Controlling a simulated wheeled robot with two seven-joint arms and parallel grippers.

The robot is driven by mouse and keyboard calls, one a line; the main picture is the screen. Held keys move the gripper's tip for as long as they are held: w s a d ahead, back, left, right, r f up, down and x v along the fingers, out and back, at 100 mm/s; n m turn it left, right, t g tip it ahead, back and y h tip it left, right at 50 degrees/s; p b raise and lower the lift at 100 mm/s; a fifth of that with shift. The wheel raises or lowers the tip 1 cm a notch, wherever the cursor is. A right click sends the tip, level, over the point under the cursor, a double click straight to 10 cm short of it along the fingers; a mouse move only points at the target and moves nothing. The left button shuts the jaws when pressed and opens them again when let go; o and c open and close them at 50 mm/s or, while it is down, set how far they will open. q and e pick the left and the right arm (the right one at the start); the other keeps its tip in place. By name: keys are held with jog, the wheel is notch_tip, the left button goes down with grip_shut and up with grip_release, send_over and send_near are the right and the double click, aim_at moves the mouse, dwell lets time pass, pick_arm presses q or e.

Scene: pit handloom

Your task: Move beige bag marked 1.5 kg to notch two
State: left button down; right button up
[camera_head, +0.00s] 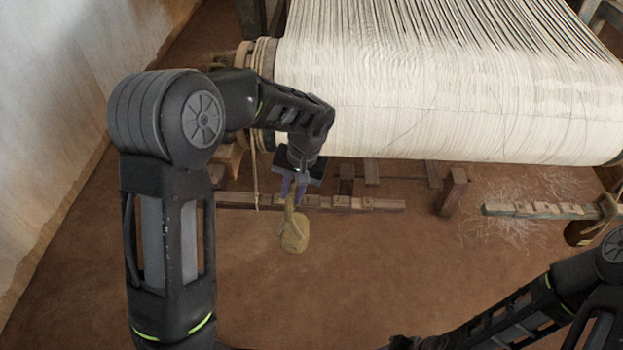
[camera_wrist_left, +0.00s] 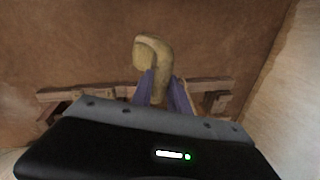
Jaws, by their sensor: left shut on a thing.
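My left gripper (camera_head: 292,187) is shut on the neck or loop of a beige bag (camera_head: 294,234), which hangs below the fingers. The bag also shows in the left wrist view (camera_wrist_left: 147,50), above the two purple fingers (camera_wrist_left: 164,88). No marking on the bag can be read. A notched wooden bar (camera_head: 340,202) runs behind and to the right of the gripper in the head view. The bag hangs in front of this bar. Numbers on the notches are too small to tell. My right arm is at the lower right, and its gripper cannot be made out.
The loom's warp roll (camera_head: 450,100) spans the upper right, above the bar. A second notched bar (camera_head: 540,210) lies at the right, with a dark weight (camera_head: 580,233) at its end. A wooden post (camera_head: 451,192) stands between the bars. The brown floor in front is clear.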

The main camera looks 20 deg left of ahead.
pick_arm(q)
jog(key=s+a+f+n+b, duration=0.2)
jog(key=s+a+f, duration=0.4)
jog(key=a+f, duration=0.2)
notch_tip(320, 180, down, 3)
jog(key=shift+s+r, duration=0.15)
jog(key=shift+s, duration=0.05)
jog(key=shift+w, duration=0.2)
